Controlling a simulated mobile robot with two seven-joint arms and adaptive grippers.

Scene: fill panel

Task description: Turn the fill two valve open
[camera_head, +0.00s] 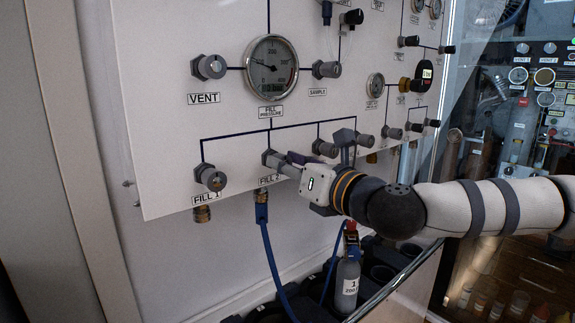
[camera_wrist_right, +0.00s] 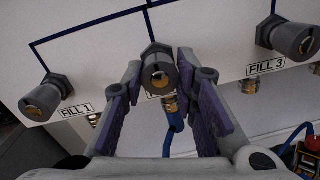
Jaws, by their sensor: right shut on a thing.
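The fill two valve is a grey knob (camera_head: 268,157) on the white panel, above the partly hidden FILL 2 label. In the right wrist view the knob (camera_wrist_right: 158,72) stands between the two purple-padded fingers, its end face toward the camera. My right gripper (camera_head: 279,162) reaches in from the right and is shut on this knob; the fingers hide part of it in the head view. A brass fitting with a blue hose (camera_head: 262,210) hangs below the valve. My left gripper is not in view.
The fill one valve (camera_head: 210,178) is to the left and the fill three valve (camera_wrist_right: 288,38) to the right, both close to the gripper. A pressure gauge (camera_head: 271,67) sits above. A grey bottle (camera_head: 347,279) stands below the panel.

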